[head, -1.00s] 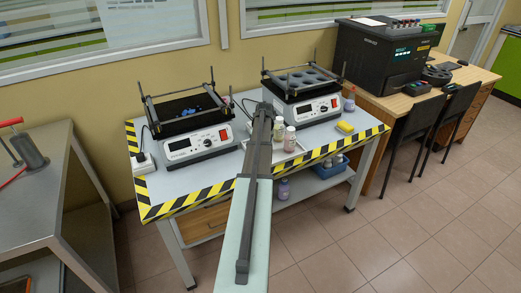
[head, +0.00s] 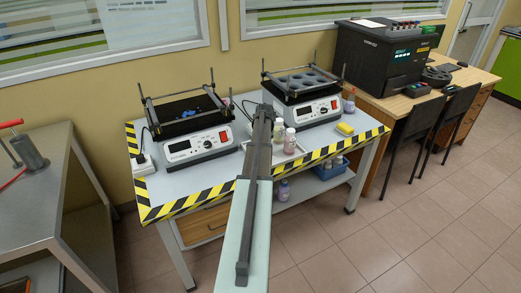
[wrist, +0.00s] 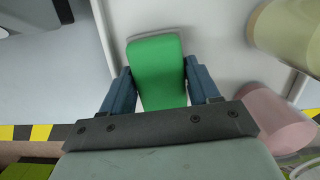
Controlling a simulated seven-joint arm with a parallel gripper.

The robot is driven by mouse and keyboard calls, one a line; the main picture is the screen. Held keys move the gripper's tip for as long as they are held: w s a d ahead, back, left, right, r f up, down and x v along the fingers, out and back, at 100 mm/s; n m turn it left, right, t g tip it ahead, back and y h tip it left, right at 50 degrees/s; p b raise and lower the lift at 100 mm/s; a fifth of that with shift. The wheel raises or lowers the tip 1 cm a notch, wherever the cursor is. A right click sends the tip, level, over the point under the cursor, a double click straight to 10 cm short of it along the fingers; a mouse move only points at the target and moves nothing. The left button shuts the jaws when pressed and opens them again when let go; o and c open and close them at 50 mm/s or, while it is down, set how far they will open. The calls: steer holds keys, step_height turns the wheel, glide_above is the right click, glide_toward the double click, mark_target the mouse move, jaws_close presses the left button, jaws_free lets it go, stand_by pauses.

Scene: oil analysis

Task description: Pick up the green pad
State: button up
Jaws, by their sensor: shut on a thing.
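The green pad (wrist: 156,50) shows in the wrist view as a flat, bright green block with rounded edges. It lies between the two blue fingers of my gripper (wrist: 158,72), which are shut on it from both sides. A pale tray surface is behind the pad, and I cannot tell whether the pad touches it. In the head view my arm hides the pad and the fingers. The white tray (head: 296,152) shows there beside the end of my arm.
A cream bottle (wrist: 283,32) and a pink bottle (wrist: 272,118) are close on the right in the wrist view. Two hotplate-like devices (head: 198,146) (head: 308,112) stand at the table's back. A yellow sponge (head: 345,129) lies to the right. Striped tape edges the table.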

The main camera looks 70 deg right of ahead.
step_height(320, 180, up, 10)
stand_by(0.5)
